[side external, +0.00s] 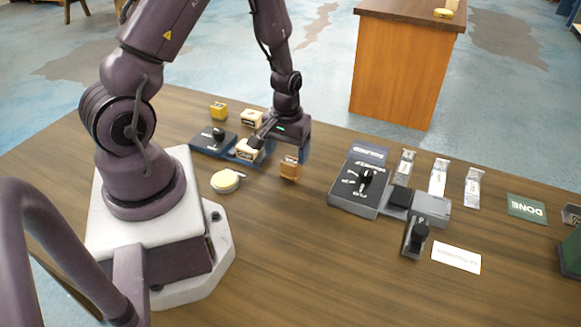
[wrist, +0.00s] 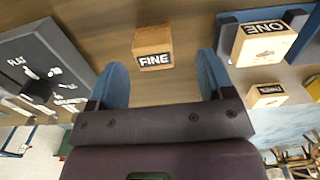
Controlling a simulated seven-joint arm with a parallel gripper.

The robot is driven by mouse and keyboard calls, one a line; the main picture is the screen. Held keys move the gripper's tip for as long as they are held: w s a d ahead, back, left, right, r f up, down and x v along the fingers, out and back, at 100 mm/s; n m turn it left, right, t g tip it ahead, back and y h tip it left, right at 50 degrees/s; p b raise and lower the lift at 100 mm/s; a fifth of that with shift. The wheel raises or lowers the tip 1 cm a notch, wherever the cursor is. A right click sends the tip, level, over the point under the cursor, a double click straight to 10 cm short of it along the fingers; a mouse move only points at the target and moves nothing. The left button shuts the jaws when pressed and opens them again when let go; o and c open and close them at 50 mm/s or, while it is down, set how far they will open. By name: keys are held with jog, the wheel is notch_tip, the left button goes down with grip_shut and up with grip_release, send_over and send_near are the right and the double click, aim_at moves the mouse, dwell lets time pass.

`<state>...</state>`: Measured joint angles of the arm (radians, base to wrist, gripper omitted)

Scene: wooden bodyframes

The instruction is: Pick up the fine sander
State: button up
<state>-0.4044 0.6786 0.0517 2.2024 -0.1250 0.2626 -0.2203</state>
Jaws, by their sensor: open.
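The fine sander (wrist: 153,42) is a small wooden block with a black label reading "FINE". In the wrist view it stands on the table just ahead of the space between the two blue fingertips, with room on both sides. My gripper (wrist: 162,68) is open, with nothing between its fingers. In the side view, an orange-brown block (side external: 290,168), seemingly the same sander, sits just in front of my gripper (side external: 281,149). Whether the fingers overlap its depth is hard to tell.
A cream block (wrist: 264,44) with a label like "ONE" sits on a blue-grey tray (side external: 232,158) beside my gripper. Other blocks (side external: 218,110) stand behind. A round tape-like object (side external: 227,181) is nearer my base.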

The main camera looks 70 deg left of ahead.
aim_at(291, 161)
jog(key=f, duration=0.5)
jog(key=shift+w+d+f, duration=0.1)
jog(key=shift+w+d, duration=0.05)
jog(key=shift+w, duration=0.25)
jog(key=c, duration=1)
